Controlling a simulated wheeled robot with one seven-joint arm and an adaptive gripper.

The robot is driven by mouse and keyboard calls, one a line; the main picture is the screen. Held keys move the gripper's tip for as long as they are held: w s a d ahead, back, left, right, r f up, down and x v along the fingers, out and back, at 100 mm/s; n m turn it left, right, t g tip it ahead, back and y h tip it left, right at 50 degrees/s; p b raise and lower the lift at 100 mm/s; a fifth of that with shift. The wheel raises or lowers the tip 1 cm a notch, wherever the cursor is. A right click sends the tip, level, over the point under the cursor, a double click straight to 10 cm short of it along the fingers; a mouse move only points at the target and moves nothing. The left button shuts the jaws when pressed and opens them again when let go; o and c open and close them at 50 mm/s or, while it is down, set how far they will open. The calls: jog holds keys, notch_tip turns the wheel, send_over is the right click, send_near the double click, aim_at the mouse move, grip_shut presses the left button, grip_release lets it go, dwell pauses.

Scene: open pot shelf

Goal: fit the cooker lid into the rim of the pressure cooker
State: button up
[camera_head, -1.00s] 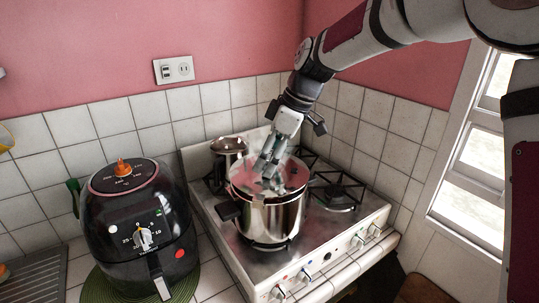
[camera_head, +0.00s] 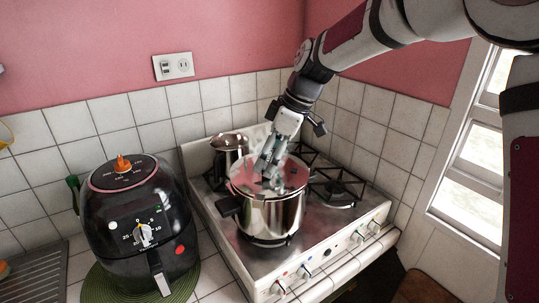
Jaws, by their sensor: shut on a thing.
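The pressure cooker (camera_head: 270,217) is a shiny steel pot with dark side handles. It stands upright on the front left part of the stove. The cooker lid (camera_head: 292,178) is a shiny disc that reflects the pink wall, at the level of the pot's rim. I cannot tell whether it sits inside the rim or just on it. My gripper (camera_head: 268,177) points down at the middle of the lid, with its fingers shut on it. The fingers hide the part they grip.
A black air fryer (camera_head: 135,225) stands on a green mat (camera_head: 103,289) to the left. A small metal pot (camera_head: 229,150) is behind the cooker on the stove (camera_head: 222,254). Bare burner grates (camera_head: 338,190) lie to the right. Tiled walls close off the back.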

jog(key=shift+f, duration=0.45)
dwell(0.4)
jog(key=o, duration=1.6)
jog(key=shift+o, duration=0.2)
jog(key=v, duration=1.2)
jog(key=shift+a, duration=0.1)
